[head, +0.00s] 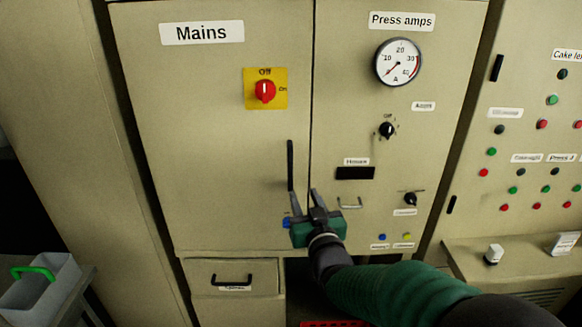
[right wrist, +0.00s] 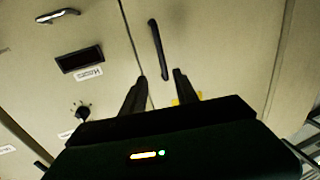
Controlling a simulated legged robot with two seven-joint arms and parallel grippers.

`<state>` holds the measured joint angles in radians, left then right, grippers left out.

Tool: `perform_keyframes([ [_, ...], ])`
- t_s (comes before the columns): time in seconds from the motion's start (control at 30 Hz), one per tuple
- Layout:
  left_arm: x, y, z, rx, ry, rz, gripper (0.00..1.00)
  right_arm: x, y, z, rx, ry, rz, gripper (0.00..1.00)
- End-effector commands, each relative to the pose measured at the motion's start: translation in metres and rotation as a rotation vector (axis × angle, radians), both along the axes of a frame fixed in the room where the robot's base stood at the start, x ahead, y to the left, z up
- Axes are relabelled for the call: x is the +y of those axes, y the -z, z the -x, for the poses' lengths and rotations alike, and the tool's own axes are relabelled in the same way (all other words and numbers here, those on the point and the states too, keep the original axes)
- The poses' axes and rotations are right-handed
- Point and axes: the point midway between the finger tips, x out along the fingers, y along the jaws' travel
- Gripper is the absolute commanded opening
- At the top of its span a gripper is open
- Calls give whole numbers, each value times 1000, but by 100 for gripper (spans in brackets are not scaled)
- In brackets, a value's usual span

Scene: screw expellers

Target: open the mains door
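The mains door (head: 215,150) is the left panel of the beige cabinet, with a "Mains" label (head: 202,32) at its top. It looks shut, flush with the panel beside it. Its black vertical bar handle (head: 290,165) is near its right edge; the handle also shows in the right wrist view (right wrist: 157,50). My right gripper (head: 306,192) is open and empty, close to the handle's lower end. In the right wrist view my fingertips (right wrist: 160,76) are apart, with the handle ahead of the gap between them and no clear contact. My left gripper is out of view.
A red rotary switch (head: 265,91) on a yellow plate is on the door. The right panel carries a press amps gauge (head: 398,62), a black knob (head: 387,130) and a dark display (head: 355,173). A drawer (head: 232,279) is below the door. A grey bin (head: 40,285) stands lower left.

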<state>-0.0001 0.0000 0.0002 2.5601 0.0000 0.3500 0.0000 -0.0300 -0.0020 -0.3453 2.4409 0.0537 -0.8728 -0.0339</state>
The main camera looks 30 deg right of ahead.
Motion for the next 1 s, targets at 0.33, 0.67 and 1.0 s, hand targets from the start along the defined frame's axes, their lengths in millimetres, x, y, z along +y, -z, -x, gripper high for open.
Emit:
perform_keyframes([
  [0.33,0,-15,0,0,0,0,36,-32,-1,-85,5,-1,1,36],
  [0.67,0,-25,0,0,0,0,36,-50,0,-135,2,-2,-2,36],
  [1.0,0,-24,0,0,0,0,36,-51,1,-138,2,-2,-3,28],
])
